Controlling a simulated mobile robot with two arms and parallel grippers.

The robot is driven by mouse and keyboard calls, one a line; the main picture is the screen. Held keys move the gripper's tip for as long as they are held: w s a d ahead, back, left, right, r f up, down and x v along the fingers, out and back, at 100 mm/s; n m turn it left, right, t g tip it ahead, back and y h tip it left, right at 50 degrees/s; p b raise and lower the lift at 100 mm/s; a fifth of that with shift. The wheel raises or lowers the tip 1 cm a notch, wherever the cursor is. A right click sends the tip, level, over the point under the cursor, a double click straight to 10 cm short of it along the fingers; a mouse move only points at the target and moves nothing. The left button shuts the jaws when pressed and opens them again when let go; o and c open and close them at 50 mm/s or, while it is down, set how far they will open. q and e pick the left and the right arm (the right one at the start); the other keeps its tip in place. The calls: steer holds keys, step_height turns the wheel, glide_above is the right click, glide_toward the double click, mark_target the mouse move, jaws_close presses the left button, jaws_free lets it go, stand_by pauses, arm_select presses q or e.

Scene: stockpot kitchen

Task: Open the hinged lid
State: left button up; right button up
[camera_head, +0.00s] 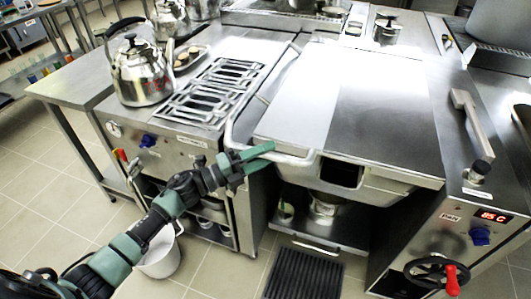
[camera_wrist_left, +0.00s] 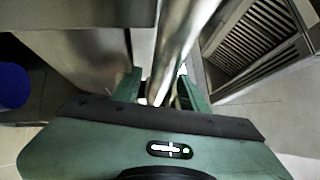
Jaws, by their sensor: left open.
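The hinged lid (camera_head: 375,105) is a wide flat steel cover lying shut on the pan unit at centre right. A steel bar handle (camera_head: 292,159) runs along its front left edge. My left gripper (camera_head: 258,156) is at this bar near the lid's front left corner. In the left wrist view the bar (camera_wrist_left: 178,42) runs between the two open fingers of the left gripper (camera_wrist_left: 160,92). I cannot tell whether either finger touches it. My right gripper is out of view.
A steel kettle (camera_head: 141,75) stands left of the burner grates (camera_head: 215,90). A white bucket (camera_head: 160,258) is on the floor below my left arm. A handwheel with a red handle (camera_head: 452,279) sticks out at the lower right. A dark floor grate (camera_head: 304,274) lies in front.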

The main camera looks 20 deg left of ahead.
arm_select(q)
jaws_close()
stand_by(1.4)
